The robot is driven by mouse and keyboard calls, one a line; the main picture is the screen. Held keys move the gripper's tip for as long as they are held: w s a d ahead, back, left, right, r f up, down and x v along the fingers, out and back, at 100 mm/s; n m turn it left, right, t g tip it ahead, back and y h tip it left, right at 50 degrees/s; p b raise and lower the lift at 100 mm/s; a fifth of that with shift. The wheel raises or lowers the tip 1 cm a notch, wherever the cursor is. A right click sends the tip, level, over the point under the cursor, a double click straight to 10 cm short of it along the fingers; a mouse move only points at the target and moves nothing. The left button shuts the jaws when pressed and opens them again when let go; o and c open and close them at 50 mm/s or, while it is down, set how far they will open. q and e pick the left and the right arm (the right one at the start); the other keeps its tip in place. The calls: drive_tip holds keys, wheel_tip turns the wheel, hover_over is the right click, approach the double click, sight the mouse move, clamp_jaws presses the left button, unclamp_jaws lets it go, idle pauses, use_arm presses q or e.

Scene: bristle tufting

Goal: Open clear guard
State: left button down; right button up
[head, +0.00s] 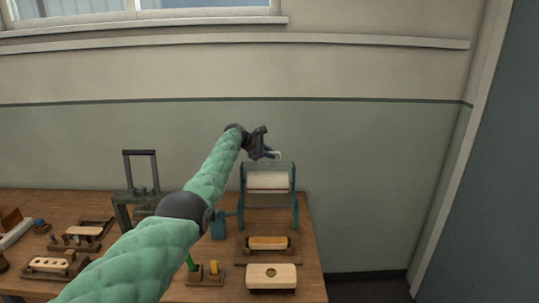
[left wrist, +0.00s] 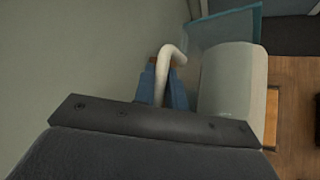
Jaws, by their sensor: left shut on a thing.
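The clear guard is a see-through panel with blue edges (left wrist: 228,27), at the top of the left wrist view. In the head view the guard (head: 284,166) is at the top of a blue-framed stand, above a white roll (head: 268,181). A white bent handle (left wrist: 164,70) shows between the blue fingers in the left wrist view. My left gripper (head: 270,154) is at the stand's top, and its fingers (left wrist: 164,92) are shut on the handle. The white roll (left wrist: 230,90) is right beside the fingers. My right gripper is not in view.
A green frame with a dark upright handle (head: 141,170) stands left of the guard. Brush blocks (head: 268,243) and holders with small parts (head: 207,274) lie on the wooden table (head: 312,262). The wall is close behind. My left arm hides part of the table.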

use_arm(q)
drive_tip(key=c, duration=1.5)
unclamp_jaws()
drive_tip(key=shift+o, duration=0.2)
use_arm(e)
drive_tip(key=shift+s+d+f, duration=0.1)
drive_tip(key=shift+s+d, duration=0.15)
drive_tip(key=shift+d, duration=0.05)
use_arm(q)
drive_tip(key=shift+a, duration=0.15)
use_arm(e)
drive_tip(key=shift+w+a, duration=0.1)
